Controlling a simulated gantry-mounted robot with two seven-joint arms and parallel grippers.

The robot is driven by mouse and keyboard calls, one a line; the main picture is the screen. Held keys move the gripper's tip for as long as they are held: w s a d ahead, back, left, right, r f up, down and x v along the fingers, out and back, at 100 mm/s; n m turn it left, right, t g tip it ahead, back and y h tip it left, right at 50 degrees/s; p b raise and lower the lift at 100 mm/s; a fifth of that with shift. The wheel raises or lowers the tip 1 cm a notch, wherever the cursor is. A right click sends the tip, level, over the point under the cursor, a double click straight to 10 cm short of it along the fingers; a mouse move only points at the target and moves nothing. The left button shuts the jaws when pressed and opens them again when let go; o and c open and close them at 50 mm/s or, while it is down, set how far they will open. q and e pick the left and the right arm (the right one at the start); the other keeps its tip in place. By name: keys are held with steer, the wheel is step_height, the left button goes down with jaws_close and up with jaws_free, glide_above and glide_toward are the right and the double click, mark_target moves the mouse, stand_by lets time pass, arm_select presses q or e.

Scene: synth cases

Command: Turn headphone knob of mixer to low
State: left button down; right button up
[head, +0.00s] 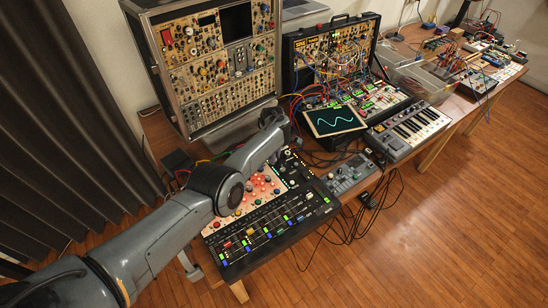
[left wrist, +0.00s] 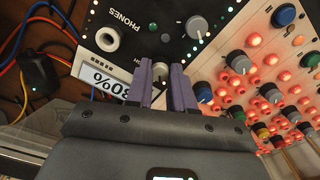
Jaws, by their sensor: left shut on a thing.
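The mixer (head: 262,238) is a black console with colored faders and a lit reddish knob section, on the table below my left arm in the head view. The fingers hide most of this knob. In the head view my left arm covers the gripped spot. My right gripper is out of view.
Another grey knob (left wrist: 196,27) with a ring of light dots stands close beyond the fingers. Several lit knobs (left wrist: 238,62) crowd the right. A modular rack (head: 215,70) stands behind my arm; a small screen (head: 334,121) and a keyboard (head: 410,130) are to the right.

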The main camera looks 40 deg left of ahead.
arm_select(q)
steer(key=n+b, duration=0.1)
steer(key=n, duration=0.2)
steer(key=shift+n+b, duration=0.35)
steer(key=shift+n, duration=0.45)
steer(key=c, duration=1)
jaws_free()
